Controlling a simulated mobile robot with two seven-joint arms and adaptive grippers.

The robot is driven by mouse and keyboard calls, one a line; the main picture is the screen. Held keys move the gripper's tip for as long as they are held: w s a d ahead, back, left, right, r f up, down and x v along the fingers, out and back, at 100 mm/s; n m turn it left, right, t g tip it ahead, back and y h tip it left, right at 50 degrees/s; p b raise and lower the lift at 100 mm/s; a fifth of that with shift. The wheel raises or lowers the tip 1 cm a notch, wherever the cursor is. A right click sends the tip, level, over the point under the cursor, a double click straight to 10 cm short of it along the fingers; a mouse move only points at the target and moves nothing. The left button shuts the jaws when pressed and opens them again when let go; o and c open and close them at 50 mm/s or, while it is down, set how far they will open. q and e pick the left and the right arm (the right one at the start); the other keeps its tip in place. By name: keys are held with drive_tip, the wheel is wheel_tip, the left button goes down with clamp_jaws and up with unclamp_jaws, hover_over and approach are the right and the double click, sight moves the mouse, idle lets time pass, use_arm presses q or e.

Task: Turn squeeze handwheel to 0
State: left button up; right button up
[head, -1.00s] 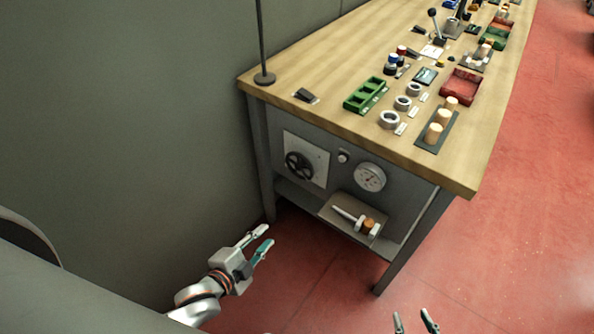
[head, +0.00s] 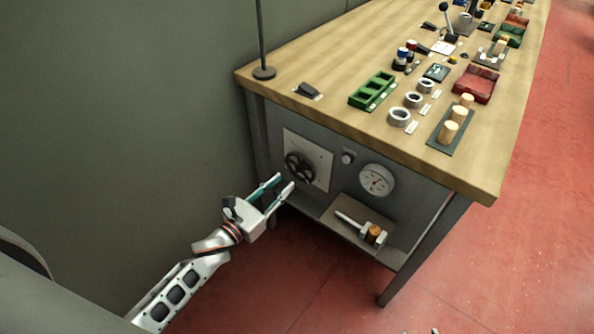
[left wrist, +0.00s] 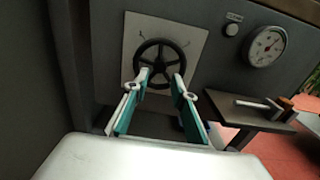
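The squeeze handwheel (head: 299,168) is a black spoked wheel on a pale square plate (head: 322,160) on the bench's end panel. It also shows in the left wrist view (left wrist: 161,45), upright on its plate. My left gripper (head: 284,184) is open and empty, just in front of and below the wheel. In the left wrist view the two fingertips (left wrist: 160,76) overlap the wheel's lower rim, one on each side. I cannot tell whether they touch it. Marks on the plate are too small to read. My right gripper is barely at the bottom edge of the head view.
Right of the wheel are a small knob (head: 348,157) and a round dial gauge (head: 377,180). A low shelf (head: 345,207) with a tool and cork-coloured piece juts out below. The wooden bench top (head: 340,60) holds trays, rings and corks. Red floor lies clear in front.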

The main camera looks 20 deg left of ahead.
sight(298, 169)
use_arm(q)
drive_tip(key=x, duration=0.7)
drive_tip(key=shift+w+d, duration=0.1)
drive_tip(key=shift+w, duration=0.15)
drive_tip(key=shift+c, duration=0.4)
clamp_jaws()
